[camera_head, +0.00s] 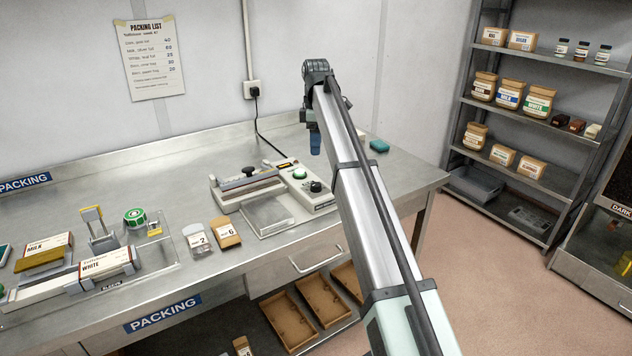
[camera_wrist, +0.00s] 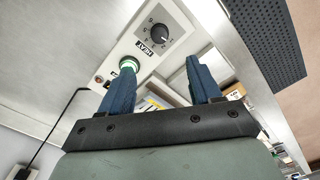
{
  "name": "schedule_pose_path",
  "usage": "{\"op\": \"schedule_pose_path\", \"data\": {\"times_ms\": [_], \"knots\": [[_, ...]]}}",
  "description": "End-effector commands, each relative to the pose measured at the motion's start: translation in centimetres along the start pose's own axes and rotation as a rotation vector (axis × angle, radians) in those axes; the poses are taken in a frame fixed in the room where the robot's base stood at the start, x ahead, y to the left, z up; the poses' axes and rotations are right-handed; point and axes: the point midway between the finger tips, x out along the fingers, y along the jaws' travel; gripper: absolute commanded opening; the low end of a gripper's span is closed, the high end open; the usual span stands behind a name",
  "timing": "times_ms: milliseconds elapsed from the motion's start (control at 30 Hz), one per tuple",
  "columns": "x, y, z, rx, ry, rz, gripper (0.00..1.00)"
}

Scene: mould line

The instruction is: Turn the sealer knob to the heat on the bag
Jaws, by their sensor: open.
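The heat sealer (camera_head: 250,182) stands on the steel bench. Its black knob (camera_head: 315,186) is on the right-hand panel, beside a green button (camera_head: 299,173). In the wrist view the knob (camera_wrist: 160,33) sits in a ring of small marks by the word HEAT; the setting is too small to read surely. A silver-grey bag (camera_head: 197,239) marked 2 and a brown bag (camera_head: 225,232) marked 6 lie left of the sealer; their smaller print is unreadable. My gripper (camera_head: 315,142) is open and empty above and behind the panel, apart from the knob. Its blue fingers (camera_wrist: 160,64) show in the wrist view.
A black cord (camera_head: 262,130) runs from the wall socket to the sealer. A teal block (camera_head: 379,146) lies at the bench's right. Shelves (camera_head: 535,105) stand at right. My arm crosses the bench's right part.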

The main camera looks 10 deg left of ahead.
Motion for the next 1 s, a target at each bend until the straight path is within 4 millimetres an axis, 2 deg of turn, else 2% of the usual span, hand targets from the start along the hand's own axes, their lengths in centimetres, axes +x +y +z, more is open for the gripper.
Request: {"op": "schedule_pose_path", "data": {"times_ms": [167, 700, 1000], "knots": [[1.1, 0.0, 0.0, -0.019, -0.001, 0.000, 0.63], [10.0, -0.1, 0.1, -0.015, -0.001, 0.001, 0.63], [13.2, 0.0, 0.0, -0.015, -0.001, 0.002, 0.63]]}}
